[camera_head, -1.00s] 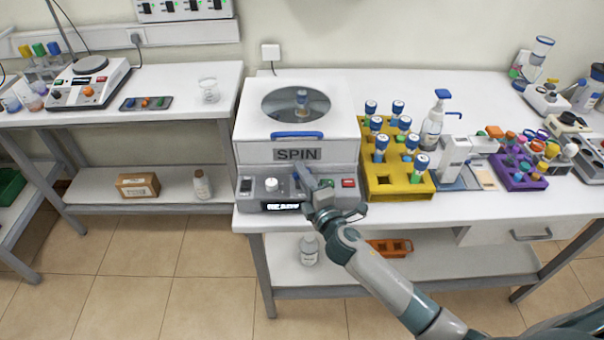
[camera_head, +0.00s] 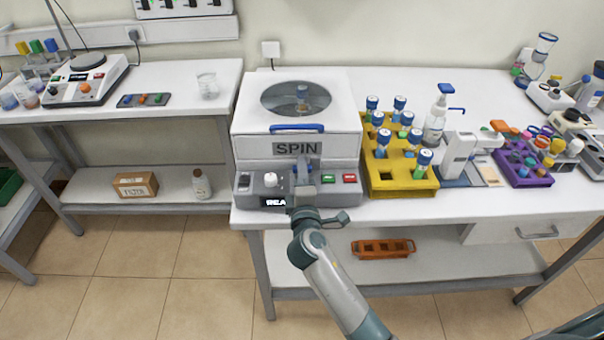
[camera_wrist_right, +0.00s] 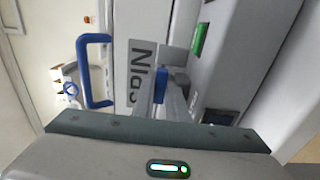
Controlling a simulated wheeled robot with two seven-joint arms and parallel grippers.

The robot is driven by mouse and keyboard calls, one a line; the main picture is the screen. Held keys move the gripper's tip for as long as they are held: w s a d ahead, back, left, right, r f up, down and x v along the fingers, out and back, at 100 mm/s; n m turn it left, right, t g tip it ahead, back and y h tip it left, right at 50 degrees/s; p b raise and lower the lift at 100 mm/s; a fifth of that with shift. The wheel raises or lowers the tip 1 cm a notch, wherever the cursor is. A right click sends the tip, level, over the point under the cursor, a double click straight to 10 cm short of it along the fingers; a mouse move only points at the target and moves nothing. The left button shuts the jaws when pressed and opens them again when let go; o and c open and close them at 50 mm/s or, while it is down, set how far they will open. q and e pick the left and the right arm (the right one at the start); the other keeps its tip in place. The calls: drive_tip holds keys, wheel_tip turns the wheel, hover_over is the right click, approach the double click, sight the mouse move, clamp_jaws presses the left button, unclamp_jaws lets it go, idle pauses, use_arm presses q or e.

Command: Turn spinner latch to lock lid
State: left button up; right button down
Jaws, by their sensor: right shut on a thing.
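The white spinner (camera_head: 240,148), marked SPIN, stands on the bench with its lid (camera_head: 340,88) down. The lid has a round dark window and a blue front handle (camera_head: 297,128); the handle also shows in the wrist view (camera_wrist_right: 82,72). My right gripper (camera_head: 302,172) is at the front of the spinner, below the SPIN label. In the wrist view its fingers (camera_wrist_right: 162,88) are shut on a small blue piece, which I take as the latch (camera_wrist_right: 160,76). The fingers hide much of the latch in the head view. My left gripper is out of view.
A white knob (camera_head: 271,180) is just left of the gripper, and green and red buttons (camera_head: 349,178) are to its right. A yellow tube rack (camera_head: 402,184) stands close to the spinner's right side. The floor in front is clear.

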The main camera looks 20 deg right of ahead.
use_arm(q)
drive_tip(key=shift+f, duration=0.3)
use_arm(e)
drive_tip(key=shift+m+h, duration=0.3)
drive_tip(key=c, duration=2)
unclamp_jaws()
drive_tip(key=shift+c, duration=0.2)
drive_tip(key=shift+s, duration=0.15)
drive_tip(key=shift+s+a, duration=0.15)
drive_tip(key=shift+s, duration=0.1)
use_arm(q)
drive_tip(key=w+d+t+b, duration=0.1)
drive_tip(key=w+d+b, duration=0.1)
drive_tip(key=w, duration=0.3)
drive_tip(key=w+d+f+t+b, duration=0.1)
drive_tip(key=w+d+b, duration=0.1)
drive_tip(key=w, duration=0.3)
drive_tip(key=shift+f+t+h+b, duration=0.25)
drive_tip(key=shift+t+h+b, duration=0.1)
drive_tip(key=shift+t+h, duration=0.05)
use_arm(e)
drive_tip(key=v, duration=1.6)
drive_tip(key=shift+s, duration=0.25)
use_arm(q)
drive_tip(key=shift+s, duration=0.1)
use_arm(e)
drive_tip(key=shift+r, duration=0.1)
